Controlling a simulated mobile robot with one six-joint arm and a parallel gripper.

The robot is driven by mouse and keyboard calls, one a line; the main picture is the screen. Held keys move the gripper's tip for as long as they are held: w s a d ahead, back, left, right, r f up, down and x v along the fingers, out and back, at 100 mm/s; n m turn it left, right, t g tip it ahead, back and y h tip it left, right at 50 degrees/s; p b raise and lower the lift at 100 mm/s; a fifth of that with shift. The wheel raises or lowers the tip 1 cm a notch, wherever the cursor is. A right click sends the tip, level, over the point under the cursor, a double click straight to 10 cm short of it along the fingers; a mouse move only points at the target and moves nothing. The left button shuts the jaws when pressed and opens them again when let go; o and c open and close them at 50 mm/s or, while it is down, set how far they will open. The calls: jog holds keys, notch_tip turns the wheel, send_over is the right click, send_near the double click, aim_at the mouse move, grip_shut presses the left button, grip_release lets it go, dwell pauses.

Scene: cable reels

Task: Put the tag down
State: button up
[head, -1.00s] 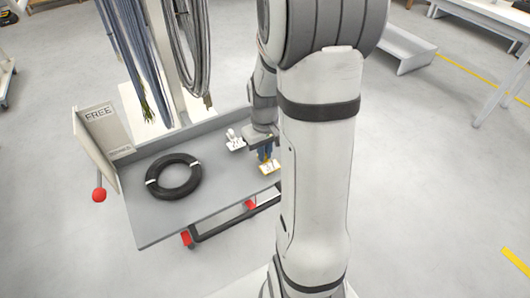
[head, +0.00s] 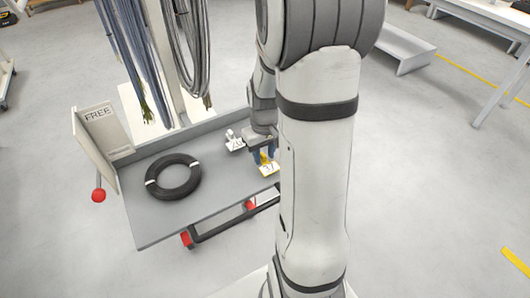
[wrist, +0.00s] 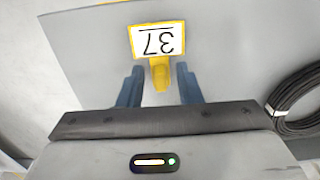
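The tag (head: 269,170) is a white plate with a yellow border and the number 37. It is at the right part of the grey tray top, partly beside my arm. In the wrist view the tag (wrist: 158,41) lies ahead of the fingertips, with its yellow grip stub (wrist: 160,74) between them. My gripper (wrist: 159,72) is open, with a gap between each blue finger and the stub. In the head view my gripper (head: 264,155) is low over the tray, right behind the tag. The tag appears to rest on the tray; exact contact is hard to see.
A black cable coil (head: 173,177) lies on the grey tray (head: 160,222). A FREE sign (head: 98,115) and a red-knobbed lever (head: 98,195) are at the left edge. Cables (head: 185,50) hang behind.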

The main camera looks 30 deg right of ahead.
aim_at(264, 156)
notch_tip(264, 156, up, 12)
jog(key=s+a+r+t, duration=0.2)
jog(key=s+a, duration=0.9)
jog(key=a, duration=0.1)
jog(key=shift+s+r, duration=0.3)
jog(key=shift+s, duration=0.1)
